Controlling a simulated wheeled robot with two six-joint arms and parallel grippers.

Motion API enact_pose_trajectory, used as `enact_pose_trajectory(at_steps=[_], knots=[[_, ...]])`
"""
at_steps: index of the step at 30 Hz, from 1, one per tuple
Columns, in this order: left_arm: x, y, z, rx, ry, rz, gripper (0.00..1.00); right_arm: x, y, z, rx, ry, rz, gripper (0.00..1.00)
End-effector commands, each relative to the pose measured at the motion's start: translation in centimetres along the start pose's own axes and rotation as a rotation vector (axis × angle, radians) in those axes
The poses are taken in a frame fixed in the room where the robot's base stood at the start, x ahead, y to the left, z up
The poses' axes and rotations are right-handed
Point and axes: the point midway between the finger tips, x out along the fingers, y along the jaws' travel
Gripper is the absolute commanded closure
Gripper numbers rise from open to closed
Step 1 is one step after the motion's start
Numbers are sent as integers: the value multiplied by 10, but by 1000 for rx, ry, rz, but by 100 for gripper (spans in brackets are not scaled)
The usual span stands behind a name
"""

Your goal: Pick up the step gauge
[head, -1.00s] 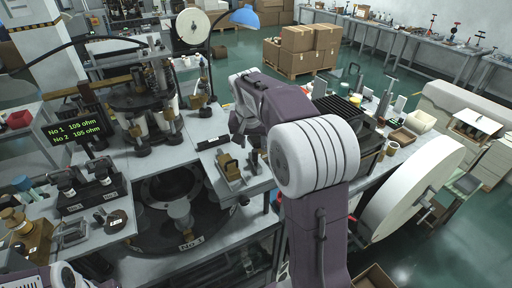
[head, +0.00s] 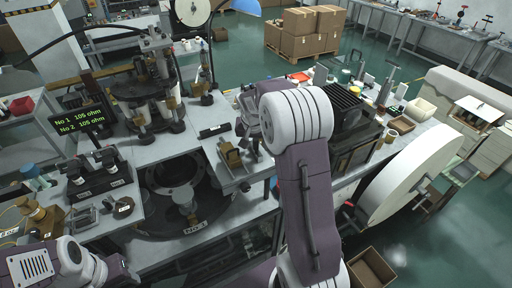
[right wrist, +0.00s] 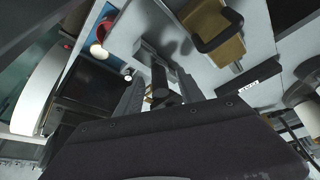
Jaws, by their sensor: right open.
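A brass-coloured block with a dark handle (head: 230,155) sits on a small grey plate on the bench, left of my right arm. It also shows at the top of the right wrist view (right wrist: 215,30). I take it for the step gauge, but its steps are not clear. My right gripper (right wrist: 160,82) is open, its dark fingers pointing up the wrist picture, with the block beyond and to the right, apart from them. In the head view the right wrist mostly hides it. Only links of my left arm show at the lower left; its fingertips are not seen.
A black labelled bar (head: 214,130) lies on the bench just behind the block. A machine with a round dark table (head: 175,190) stands to the left. A black ribbed unit (head: 345,105) and a large white wheel (head: 410,175) are to the right.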

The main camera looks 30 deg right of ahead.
Motion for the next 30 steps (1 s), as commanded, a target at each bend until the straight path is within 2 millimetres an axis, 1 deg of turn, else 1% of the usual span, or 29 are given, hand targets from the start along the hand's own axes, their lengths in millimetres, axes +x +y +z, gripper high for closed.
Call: enact_pose_trajectory(at_steps=[5,6,7,10,11,20,22,25,30], knots=[[1,0,0,0,0,0,48,2,0,0,1,1,0,55],[1,0,0,0,0,0,48,1,0,0,1,1,0,60],[1,0,0,0,0,0,48,1,0,0,0,1,0,69],[1,0,0,0,0,0,48,1,0,0,0,1,0,97],[1,0,0,0,0,0,48,1,0,0,0,1,0,100],[1,0,0,0,0,0,48,0,0,-1,0,2,-1,100],[3,0,0,0,0,0,48,-4,0,-3,1,4,-1,100],[8,0,1,0,0,0,48,-20,-1,-10,2,8,-3,100],[15,0,2,0,0,0,48,-60,-1,-27,3,9,-3,100]])
